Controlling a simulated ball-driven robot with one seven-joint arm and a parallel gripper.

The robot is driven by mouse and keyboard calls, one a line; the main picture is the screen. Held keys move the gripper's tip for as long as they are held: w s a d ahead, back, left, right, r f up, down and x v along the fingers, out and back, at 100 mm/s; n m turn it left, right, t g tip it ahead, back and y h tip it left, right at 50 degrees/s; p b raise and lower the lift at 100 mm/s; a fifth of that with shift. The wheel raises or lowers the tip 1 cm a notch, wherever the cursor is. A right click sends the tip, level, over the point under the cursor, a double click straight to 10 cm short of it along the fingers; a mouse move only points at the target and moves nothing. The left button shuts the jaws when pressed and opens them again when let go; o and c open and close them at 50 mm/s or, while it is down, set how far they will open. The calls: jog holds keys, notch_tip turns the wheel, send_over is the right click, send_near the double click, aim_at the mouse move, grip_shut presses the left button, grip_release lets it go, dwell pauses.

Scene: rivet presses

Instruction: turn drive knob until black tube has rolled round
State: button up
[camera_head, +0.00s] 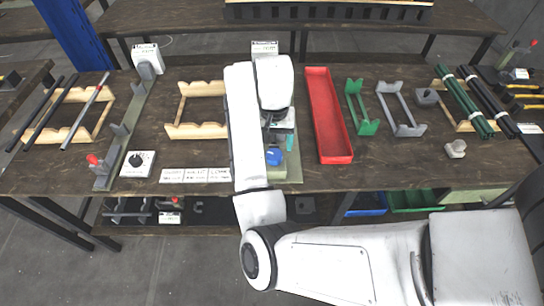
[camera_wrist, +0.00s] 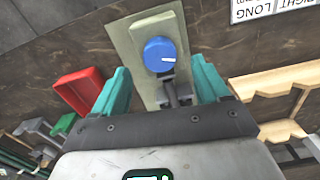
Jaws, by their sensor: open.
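A blue round knob (camera_wrist: 160,54) with a white pointer line sits on a grey-green plate (camera_wrist: 131,42) in the wrist view. In the head view the blue knob (camera_head: 274,155) shows just beside my arm. My gripper (camera_wrist: 163,84) is open, its teal fingers apart and the knob in view beyond them, not between them. Nothing is held. Dark tubes (camera_head: 50,108) lie on the left wooden rack beside a grey one. More black tubes (camera_head: 489,100) lie at the right beside green tubes. My arm hides much of the plate, and no tube shows on it.
A white box with a black knob (camera_head: 137,162) stands left of my arm, by a long rail with a red knob (camera_head: 92,159). A red tray (camera_head: 329,115) and a green stand (camera_head: 362,108) lie to the right. An empty wooden rack (camera_head: 198,130) is close left.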

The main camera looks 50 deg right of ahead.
aim_at(274, 155)
jog(key=shift+f+p, duration=0.35)
jog(key=shift+f, duration=2.45)
jog(key=c, duration=1)
